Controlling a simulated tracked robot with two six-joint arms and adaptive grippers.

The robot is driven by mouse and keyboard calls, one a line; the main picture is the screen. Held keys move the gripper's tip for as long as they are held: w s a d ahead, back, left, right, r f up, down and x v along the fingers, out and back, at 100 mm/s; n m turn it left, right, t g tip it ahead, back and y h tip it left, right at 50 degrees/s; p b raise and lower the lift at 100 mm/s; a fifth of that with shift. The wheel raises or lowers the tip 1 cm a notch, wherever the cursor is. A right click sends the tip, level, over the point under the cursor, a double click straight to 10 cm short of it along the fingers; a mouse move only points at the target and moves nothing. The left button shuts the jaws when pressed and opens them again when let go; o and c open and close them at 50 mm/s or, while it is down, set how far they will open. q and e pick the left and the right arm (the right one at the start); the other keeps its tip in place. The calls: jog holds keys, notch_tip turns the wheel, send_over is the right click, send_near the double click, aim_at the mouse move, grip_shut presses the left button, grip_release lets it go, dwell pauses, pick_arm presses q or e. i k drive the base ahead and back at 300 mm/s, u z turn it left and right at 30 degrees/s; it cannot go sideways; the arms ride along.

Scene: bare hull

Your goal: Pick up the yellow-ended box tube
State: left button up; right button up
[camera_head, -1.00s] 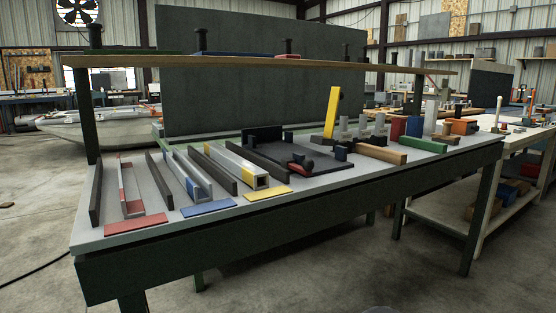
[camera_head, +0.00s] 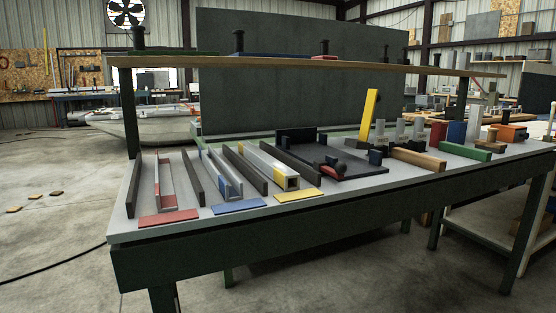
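The yellow-ended box tube (camera_head: 267,163) is a grey square tube with a yellow band near its open front end. It lies lengthwise on the workbench (camera_head: 127,225), between two dark dividers, behind a yellow plate (camera_head: 299,195). To its left, a grey channel with blue marks (camera_head: 222,175) lies behind a blue plate (camera_head: 239,207). Farther left, a grey piece with red marks (camera_head: 166,186) lies behind a red plate (camera_head: 169,218). Neither of my grippers is in view.
A wooden shelf (camera_head: 300,64) on posts spans above the bench. Right of the tube are a black tray (camera_head: 350,173), an upright yellow bar (camera_head: 370,115), a wooden block (camera_head: 418,158) and a green block (camera_head: 465,151). Concrete floor (camera_head: 60,190) is open at left.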

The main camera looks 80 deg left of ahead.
aim_at(285, 176)
jog(key=i, duration=0.75)
jog(key=z, duration=1.45)
jog(key=i, duration=0.15)
jog(key=u, duration=3.35)
jog(key=i, duration=0.15)
jog(key=u, duration=2.15)
jog(key=k, duration=0.85)
jog(key=u, duration=0.2)
jog(key=i, duration=0.6)
